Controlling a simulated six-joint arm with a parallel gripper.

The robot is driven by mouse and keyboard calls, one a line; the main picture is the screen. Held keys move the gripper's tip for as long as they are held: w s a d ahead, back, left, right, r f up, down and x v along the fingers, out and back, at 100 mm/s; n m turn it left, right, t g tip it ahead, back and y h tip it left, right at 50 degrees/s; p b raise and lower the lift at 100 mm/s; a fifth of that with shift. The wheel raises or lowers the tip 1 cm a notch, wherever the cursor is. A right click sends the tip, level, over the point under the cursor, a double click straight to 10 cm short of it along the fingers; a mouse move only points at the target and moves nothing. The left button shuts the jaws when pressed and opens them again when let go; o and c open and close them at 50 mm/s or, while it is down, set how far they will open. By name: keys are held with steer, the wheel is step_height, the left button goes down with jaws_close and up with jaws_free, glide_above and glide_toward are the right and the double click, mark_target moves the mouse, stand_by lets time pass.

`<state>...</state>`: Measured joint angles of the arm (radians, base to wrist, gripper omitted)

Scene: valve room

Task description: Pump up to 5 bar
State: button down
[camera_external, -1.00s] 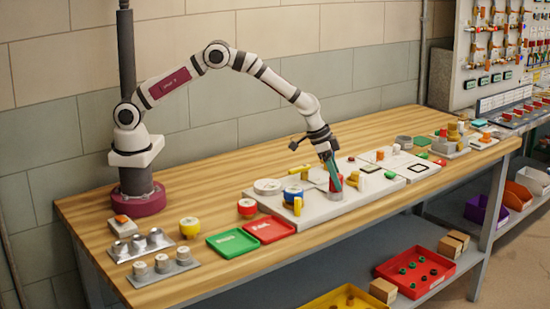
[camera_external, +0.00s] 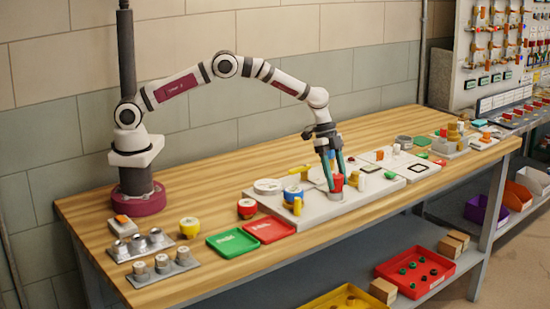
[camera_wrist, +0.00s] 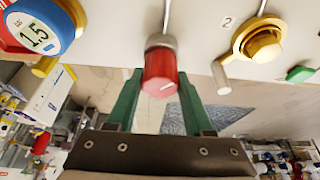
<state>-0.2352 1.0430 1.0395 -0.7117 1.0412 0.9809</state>
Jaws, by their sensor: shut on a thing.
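The red knob (camera_external: 337,184) with a grey collar stands on the pale plate (camera_external: 318,207); it also shows in the wrist view (camera_wrist: 160,74), with a white mark on its face. My gripper (camera_external: 335,185) is shut on the red knob, with a green finger on either side (camera_wrist: 160,80). The blue-rimmed gauge (camera_external: 293,194) is left of the knob; in the wrist view its display (camera_wrist: 37,36) reads 1.5. A yellow handle (camera_external: 298,206) stands in front of the gauge. The knob's far side is hidden.
A brass fitting (camera_wrist: 262,45) by a label "2" and a green button (camera_wrist: 301,74) are right of the knob in the wrist view. A green tray (camera_external: 232,244) and a red tray (camera_external: 270,229) lie left of the plate.

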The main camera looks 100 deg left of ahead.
steer(key=m+g, duration=0.1)
steer(key=m, duration=0.2)
steer(key=m+g+h, duration=0.1)
steer(key=m, duration=0.2)
steer(key=shift+m, duration=0.4)
stand_by(0.5)
steer(key=shift+c, duration=1.4)
jaws_free()
